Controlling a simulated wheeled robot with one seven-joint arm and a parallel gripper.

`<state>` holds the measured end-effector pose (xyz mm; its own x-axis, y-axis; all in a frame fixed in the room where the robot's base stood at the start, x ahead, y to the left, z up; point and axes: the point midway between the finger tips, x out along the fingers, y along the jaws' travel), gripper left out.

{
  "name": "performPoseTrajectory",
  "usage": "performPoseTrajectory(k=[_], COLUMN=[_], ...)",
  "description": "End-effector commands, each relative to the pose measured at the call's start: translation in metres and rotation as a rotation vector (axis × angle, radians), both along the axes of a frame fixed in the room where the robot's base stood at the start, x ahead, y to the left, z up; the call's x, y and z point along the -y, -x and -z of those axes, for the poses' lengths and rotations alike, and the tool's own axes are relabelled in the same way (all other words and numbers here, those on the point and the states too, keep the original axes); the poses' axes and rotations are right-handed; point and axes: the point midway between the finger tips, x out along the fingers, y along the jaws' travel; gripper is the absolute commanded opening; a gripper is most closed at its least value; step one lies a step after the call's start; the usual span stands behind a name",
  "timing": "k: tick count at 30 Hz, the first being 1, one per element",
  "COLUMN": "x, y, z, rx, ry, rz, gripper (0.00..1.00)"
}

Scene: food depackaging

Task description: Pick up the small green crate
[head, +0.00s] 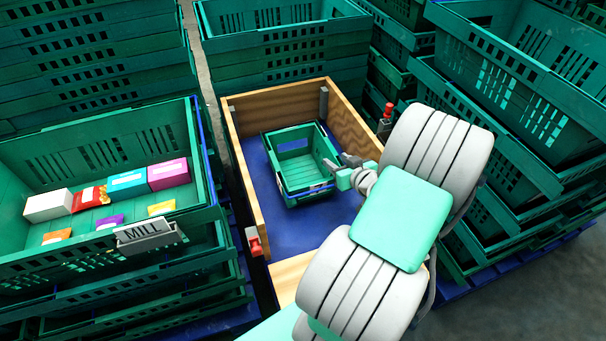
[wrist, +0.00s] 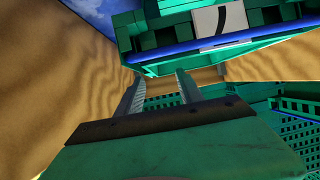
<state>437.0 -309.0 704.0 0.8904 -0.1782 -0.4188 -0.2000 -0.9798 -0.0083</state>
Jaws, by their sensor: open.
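The small green crate (head: 292,165) sits upright and looks empty on the blue floor of a wooden-walled box in the head view. My gripper (head: 340,163) is open at the crate's right side, close to its right wall. In the wrist view the crate (wrist: 165,55) shows at the top, with a white label on its side. The two fingers (wrist: 160,90) point toward the crate's underside edge in that picture, apart from each other. I cannot tell whether a finger touches the crate. My arm hides part of the box's right side.
The wooden box (head: 245,185) has walls around the crate, with bare blue floor (head: 300,226) in front. Red-handled clamps (head: 255,243) sit at its edges. A large green crate (head: 90,225) with several packets stands left, labelled MILL. Stacks of green crates stand behind and right.

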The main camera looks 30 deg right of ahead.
Motion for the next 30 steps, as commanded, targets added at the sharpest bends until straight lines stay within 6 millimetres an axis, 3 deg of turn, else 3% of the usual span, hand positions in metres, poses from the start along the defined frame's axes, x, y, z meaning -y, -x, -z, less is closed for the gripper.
performPoseTrajectory(k=[3,6,21,28,30], x=[0.017,0.018,0.031,0.032,0.032], y=[0.01,0.008,-0.061,-0.062,-0.062], z=[0.006,0.005,0.029,0.03,0.03], rx=[0.037,0.04,0.038,0.037,0.037], ry=[0.014,0.017,0.017,0.017,0.017], rz=[0.052,0.055,0.05,0.053,0.053], gripper=[0.44,0.44,0.44,0.44,0.39])
